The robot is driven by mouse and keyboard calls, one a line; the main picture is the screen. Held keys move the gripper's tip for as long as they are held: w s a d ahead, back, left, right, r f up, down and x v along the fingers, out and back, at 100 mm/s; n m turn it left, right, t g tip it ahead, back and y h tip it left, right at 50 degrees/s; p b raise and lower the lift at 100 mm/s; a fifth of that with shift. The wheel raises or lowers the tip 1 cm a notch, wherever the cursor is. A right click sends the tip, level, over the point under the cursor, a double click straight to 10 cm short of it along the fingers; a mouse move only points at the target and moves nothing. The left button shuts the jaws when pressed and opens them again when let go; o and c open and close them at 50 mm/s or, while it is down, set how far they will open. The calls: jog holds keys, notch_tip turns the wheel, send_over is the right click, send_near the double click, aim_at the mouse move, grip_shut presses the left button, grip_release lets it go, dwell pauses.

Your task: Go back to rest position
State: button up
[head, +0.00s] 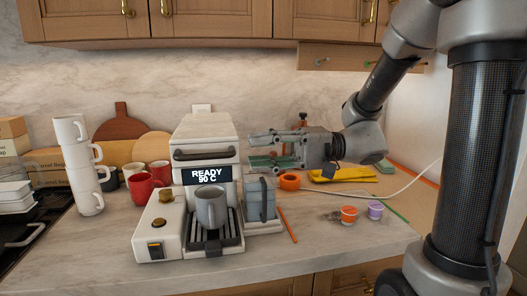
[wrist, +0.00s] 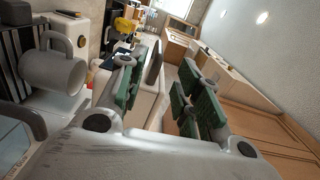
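My gripper (head: 256,150) is raised in front of the right part of the coffee machine (head: 207,137), its fingers pointing left. In the wrist view my gripper (wrist: 160,88) has its green-padded fingers apart, with nothing between them. A grey mug (head: 211,208) stands upright on the machine's drip tray, below and left of my gripper. The mug also shows in the wrist view (wrist: 52,72) at the left, outside the fingers. The machine's display reads "READY 90 C" and its lever is down flat across the front.
A water tank (head: 261,199) stands right of the mug. White cups (head: 88,185) are stacked at the left, near red mugs (head: 140,188). Orange and purple capsules (head: 375,210) sit on the right of the counter.

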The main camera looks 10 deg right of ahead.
jog(key=shift+d, duration=0.25)
jog(key=s+d+f+m+g+h, duration=0.1)
jog(key=s+d+f+m+h, duration=0.1)
jog(key=s+d+f+h, duration=0.35)
jog(key=s+d+f+m+g+h, duration=0.1)
jog(key=s+d+f+h, duration=0.2)
jog(key=d+f+h, duration=0.5)
jog(key=s+d+r+n+t+h, duration=0.1)
jog(key=d+r+t+h, duration=0.3)
jog(key=d, duration=0.5)
notch_tip(320, 180, up, 2)
jog(key=shift+d+n+t, duration=0.35)
jog(key=shift+n+t, duration=0.55)
